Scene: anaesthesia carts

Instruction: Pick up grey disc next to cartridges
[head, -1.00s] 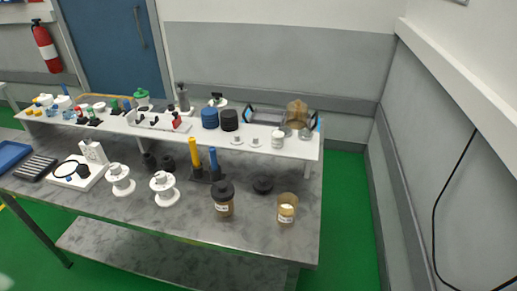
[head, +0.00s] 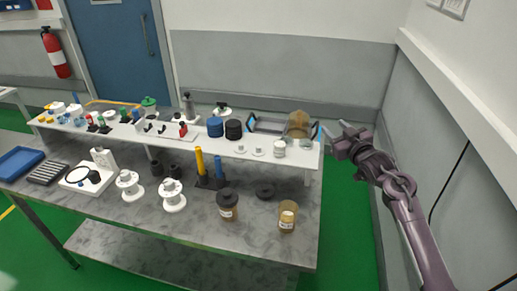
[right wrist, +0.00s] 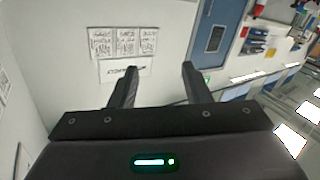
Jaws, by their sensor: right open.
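A dark grey-black disc (head: 265,191) lies flat on the grey table in the head view, between a dark-lidded brown jar (head: 228,207) and an amber jar (head: 288,216). Two small pale discs with knobs (head: 240,147) (head: 258,151) sit on the white shelf, near the blue cylinder (head: 215,127) and the black cylinder (head: 233,130). I cannot tell for certain which items are the cartridges. My right gripper (head: 334,131) is open and empty, up beside the shelf's right end, apart from all discs. The right wrist view shows its spread fingers (right wrist: 158,72) against the wall. My left gripper is out of view.
The raised white shelf (head: 308,156) runs along the table's back. White spools (head: 173,196) and a stand with yellow and blue posts (head: 204,170) stand on the table. A blue-framed item and a brown container (head: 298,124) are at the shelf's right end.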

